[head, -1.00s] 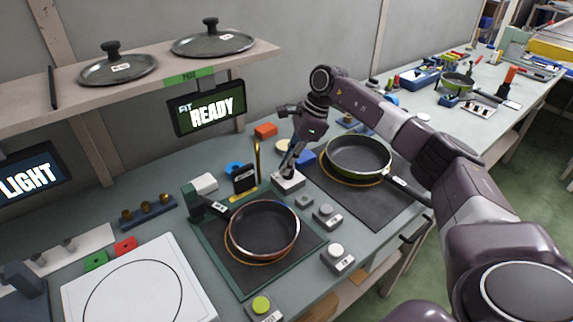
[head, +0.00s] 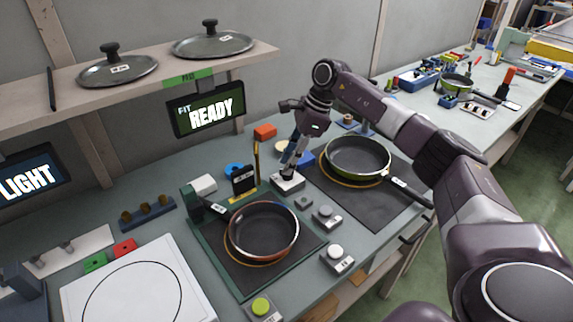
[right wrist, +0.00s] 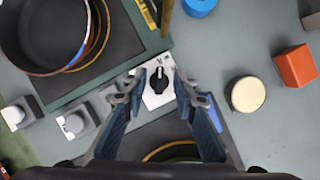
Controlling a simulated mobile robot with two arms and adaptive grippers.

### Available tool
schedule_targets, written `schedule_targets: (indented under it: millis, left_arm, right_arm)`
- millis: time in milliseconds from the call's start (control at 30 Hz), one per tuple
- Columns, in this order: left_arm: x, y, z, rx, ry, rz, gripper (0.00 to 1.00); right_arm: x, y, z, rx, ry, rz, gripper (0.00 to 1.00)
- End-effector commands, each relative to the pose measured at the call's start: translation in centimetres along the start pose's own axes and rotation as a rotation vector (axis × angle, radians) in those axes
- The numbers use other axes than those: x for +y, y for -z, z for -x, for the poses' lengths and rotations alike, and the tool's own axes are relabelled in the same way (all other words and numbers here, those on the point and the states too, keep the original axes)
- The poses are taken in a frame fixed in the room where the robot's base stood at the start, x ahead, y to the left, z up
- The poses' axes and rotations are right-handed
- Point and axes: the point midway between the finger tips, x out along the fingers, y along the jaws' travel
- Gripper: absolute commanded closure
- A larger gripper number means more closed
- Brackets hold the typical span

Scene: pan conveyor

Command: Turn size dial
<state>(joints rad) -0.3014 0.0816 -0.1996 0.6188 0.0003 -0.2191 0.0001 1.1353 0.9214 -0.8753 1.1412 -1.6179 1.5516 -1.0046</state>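The size dial is a black knob (right wrist: 158,76) on a small white box (right wrist: 155,100), seen in the right wrist view. In the head view the white box (head: 289,184) sits between the two pans. My right gripper (head: 289,168) points down at it from above. In the right wrist view the right gripper (right wrist: 157,85) is open, with one finger on each side of the knob and gaps showing between. The knob is mostly hidden by the fingers in the head view. My left gripper is not in view.
A pan (head: 262,232) sits on the nearer mat and another pan (head: 358,158) on the farther one. Button boxes (head: 327,216) stand close by. A screen (head: 206,109) reads "FIT READY". An orange block (head: 265,131) and a blue disc (head: 235,168) lie behind.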

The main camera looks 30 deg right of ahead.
Motion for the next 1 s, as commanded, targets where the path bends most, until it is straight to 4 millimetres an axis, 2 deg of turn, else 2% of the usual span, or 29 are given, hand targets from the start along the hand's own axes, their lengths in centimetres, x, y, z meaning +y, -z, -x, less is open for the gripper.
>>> schedule_targets:
  millis: [300,500,700,1000]
  left_arm:
    - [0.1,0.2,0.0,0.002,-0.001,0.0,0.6]
    - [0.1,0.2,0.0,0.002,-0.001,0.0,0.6]
    - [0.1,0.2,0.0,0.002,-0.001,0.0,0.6]
    - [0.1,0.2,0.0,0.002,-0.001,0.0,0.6]
  right_arm:
    - [-0.1,0.0,6.9,-0.002,0.006,-0.001,0.74]
    - [-0.1,0.0,9.7,-0.002,0.005,0.0,0.74]
    - [-0.1,0.1,10.4,-0.001,0.003,-0.001,0.74]
    - [-0.1,0.1,10.4,0.0,0.002,-0.001,0.74]
